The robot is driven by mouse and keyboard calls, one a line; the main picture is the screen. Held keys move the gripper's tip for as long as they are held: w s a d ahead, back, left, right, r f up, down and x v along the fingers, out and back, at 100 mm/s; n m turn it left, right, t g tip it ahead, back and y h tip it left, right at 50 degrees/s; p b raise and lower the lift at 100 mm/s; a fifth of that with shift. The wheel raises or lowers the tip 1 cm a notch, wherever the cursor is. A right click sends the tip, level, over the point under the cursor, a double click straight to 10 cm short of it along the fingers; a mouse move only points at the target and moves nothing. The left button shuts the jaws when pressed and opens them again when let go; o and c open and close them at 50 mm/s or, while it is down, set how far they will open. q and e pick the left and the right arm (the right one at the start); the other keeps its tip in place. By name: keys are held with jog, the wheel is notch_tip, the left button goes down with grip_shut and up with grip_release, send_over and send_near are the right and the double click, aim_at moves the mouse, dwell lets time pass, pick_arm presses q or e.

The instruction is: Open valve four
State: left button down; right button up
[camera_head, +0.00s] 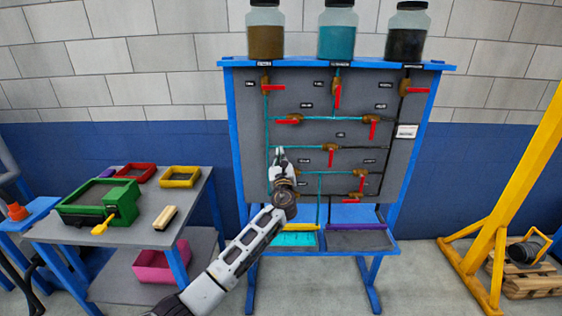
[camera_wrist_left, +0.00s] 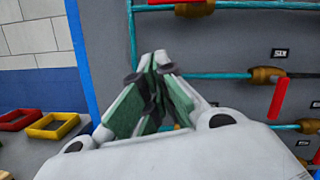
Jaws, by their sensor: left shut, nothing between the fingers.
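The grey valve panel (camera_head: 300,92) stands in a blue frame and carries several brass valves with red handles. Their labels are too small to read, so I cannot tell which is valve four. My left gripper (camera_head: 281,152) is shut and empty in front of the panel's left-centre. A middle-row valve with a hanging red handle (camera_head: 330,159) is to its right, apart from the fingers. The left wrist view shows the shut fingers (camera_wrist_left: 158,62) and a brass valve (camera_wrist_left: 266,75) with its red handle (camera_wrist_left: 278,98) to their right. My right gripper is out of view.
Three jars stand on the top shelf, including a teal one (camera_head: 337,36). A tray with teal liquid (camera_head: 295,239) sits below the panel. A side table (camera_head: 140,224) with coloured bins is on the left. A yellow frame (camera_head: 520,190) stands at right.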

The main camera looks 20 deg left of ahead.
pick_arm(q)
jog(key=shift+v, duration=1)
jog(key=shift+n, duration=0.3)
